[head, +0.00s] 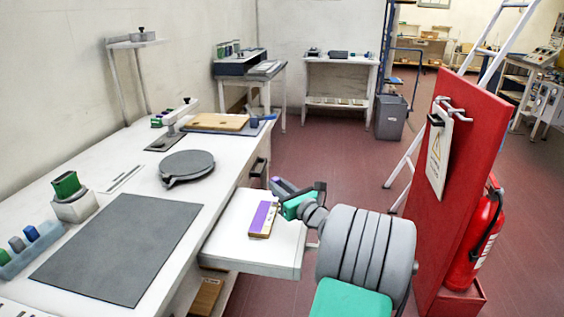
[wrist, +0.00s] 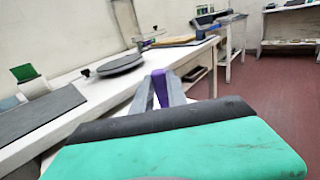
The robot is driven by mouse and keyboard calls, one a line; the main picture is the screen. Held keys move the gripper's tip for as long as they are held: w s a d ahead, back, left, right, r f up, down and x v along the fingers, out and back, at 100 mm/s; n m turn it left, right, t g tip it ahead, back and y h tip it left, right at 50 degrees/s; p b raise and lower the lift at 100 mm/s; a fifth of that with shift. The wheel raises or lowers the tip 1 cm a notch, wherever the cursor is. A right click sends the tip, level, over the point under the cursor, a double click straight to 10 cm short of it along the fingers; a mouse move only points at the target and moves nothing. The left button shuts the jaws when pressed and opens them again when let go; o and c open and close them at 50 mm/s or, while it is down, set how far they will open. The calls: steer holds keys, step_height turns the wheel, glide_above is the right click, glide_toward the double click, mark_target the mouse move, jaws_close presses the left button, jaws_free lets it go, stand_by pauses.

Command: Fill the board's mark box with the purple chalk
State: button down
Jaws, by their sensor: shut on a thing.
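The board (head: 266,233) is a small wooden piece lying on the white pull-out shelf beside the bench. Its top shows a purple patch (head: 261,216) with pale area around it. My gripper (head: 280,187) is to the right of and beyond the board, above the shelf's far edge. In the wrist view my gripper (wrist: 160,76) is shut on the purple chalk (wrist: 160,90), which stands between the two grey fingers. The chalk's lower end is hidden there by the gripper body, and I cannot tell its gap from the board.
The white shelf (head: 225,246) has free room around the board. On the bench are a dark mat (head: 120,245), a round grey plate (head: 187,166) and a blue rack (head: 30,252). A red panel (head: 470,165) and a fire extinguisher (head: 487,235) stand at right.

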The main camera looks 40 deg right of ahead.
steer(key=shift+r+p, duration=2.5)
steer(key=shift+p, duration=0.1)
